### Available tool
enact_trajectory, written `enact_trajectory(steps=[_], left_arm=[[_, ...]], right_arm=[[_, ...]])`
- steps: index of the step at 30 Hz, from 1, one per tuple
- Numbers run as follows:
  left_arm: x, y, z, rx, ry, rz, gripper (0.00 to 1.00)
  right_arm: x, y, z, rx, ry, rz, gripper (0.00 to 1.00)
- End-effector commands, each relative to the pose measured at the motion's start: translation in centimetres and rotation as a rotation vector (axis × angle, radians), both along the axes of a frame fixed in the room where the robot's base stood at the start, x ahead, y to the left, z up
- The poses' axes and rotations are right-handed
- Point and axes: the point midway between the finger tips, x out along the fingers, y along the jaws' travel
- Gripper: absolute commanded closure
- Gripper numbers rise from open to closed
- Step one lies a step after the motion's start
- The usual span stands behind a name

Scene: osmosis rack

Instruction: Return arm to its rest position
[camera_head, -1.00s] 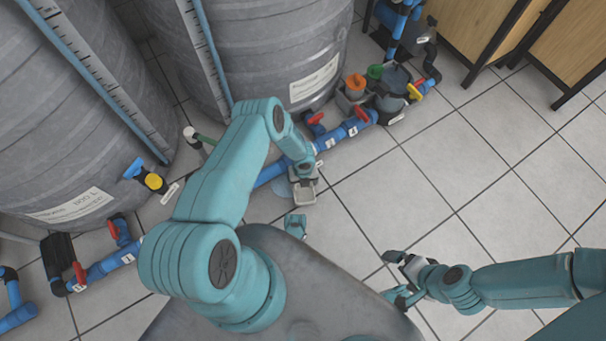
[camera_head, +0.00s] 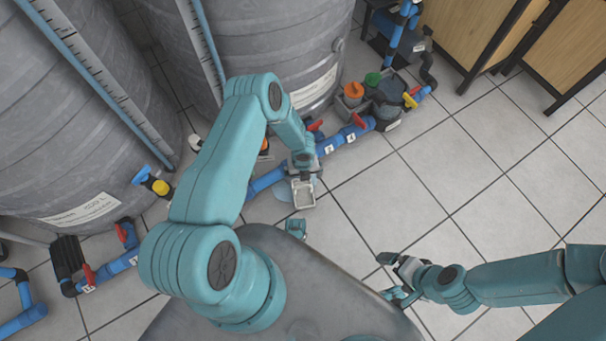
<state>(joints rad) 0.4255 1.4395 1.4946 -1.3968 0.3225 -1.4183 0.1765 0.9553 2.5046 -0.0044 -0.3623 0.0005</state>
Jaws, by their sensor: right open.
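My left arm (camera_head: 217,165) comes in from the left and bends over toward the blue pipe at the foot of the tanks. Its gripper (camera_head: 299,210) points down above the floor near my base's front edge, and its fingers are partly hidden, so I cannot tell its opening. My right arm (camera_head: 520,280) reaches in from the right edge. Its gripper (camera_head: 386,276) is open and empty over the tiles, right of my base.
Large grey tanks (camera_head: 265,45) stand at the back left. A blue pipe (camera_head: 345,137) with red-handled valves (camera_head: 359,121) runs along their foot. Orange- and green-capped parts (camera_head: 353,91) sit near its right end. Wooden cabinets (camera_head: 470,30) stand back right. The tiled floor (camera_head: 440,175) at centre right is clear.

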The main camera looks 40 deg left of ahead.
Motion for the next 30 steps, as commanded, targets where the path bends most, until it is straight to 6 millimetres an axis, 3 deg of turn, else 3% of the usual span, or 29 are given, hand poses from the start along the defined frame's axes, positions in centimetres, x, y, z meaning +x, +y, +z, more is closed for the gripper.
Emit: enact_trajectory(steps=[4,22,30], left_arm=[[0.0,0.0,1.3,0.0,0.0,0.0,0.0],[0.0,0.0,1.5,0.0,0.0,0.0,0.0],[0.0,0.0,6.6,0.0,0.0,0.0,0.0]], right_arm=[[-0.1,0.1,0.5,0.0,0.001,0.003,0.0],[-0.1,0.0,0.6,0.0,0.002,0.002,0.0],[-0.1,0.0,5.7,0.0,0.001,0.001,0.0]])
